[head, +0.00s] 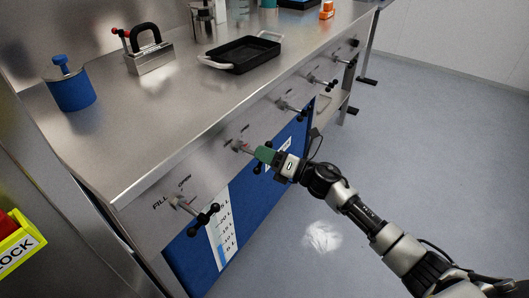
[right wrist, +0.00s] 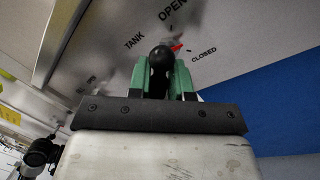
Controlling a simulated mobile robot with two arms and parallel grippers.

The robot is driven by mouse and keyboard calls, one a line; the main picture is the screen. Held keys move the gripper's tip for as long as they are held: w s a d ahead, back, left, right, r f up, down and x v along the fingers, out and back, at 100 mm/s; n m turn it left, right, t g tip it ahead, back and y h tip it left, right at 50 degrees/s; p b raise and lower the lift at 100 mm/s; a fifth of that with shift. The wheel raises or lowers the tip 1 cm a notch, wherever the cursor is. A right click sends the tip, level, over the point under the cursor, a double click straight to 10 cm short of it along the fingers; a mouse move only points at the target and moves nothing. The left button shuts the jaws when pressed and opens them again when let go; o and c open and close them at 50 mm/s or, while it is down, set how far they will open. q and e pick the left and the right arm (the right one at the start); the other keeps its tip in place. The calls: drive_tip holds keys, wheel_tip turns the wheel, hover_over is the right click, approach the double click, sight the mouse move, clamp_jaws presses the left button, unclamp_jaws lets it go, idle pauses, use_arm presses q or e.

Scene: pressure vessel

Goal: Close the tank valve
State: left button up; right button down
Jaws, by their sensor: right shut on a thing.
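The tank valve (head: 239,146) is on the front panel below the bench top, with a grey stem and a red pointer. In the right wrist view its black ball knob (right wrist: 161,57) sits between the green fingers of my right gripper (right wrist: 163,75). The right gripper, also in the head view (head: 263,154), is shut on this handle. The red pointer (right wrist: 177,47) points right, between the printed words OPEN and CLOSED, nearer CLOSED. The fingers and knob hide most of the handle. My left gripper is not in view.
A fill valve (head: 182,203) with black knobs is nearer on the same panel; further valves (head: 290,106) follow beyond. A black tray (head: 240,56), a blue weight-like cylinder (head: 70,88) and a metal block with a black handle (head: 150,58) stand on the bench. The floor at right is clear.

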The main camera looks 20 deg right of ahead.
drive_tip(key=m+t+p, duration=0.1)
drive_tip(key=m, duration=0.3)
drive_tip(key=m+t+h+p, duration=0.1)
drive_tip(key=m+p, duration=0.1)
drive_tip(key=m, duration=0.3)
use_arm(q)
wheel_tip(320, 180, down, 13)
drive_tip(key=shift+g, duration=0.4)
use_arm(e)
drive_tip(key=shift+w+f+m, duration=0.1)
drive_tip(key=shift+m, duration=0.6)
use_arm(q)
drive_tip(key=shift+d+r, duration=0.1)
use_arm(e)
drive_tip(key=shift+d, duration=0.1)
drive_tip(key=c, duration=1.2)
unclamp_jaws()
drive_tip(key=shift+c, duration=0.2)
drive_tip(key=shift+o, duration=0.5)
drive_tip(key=shift+f+h, duration=0.1)
drive_tip(key=shift+h, duration=0.2)
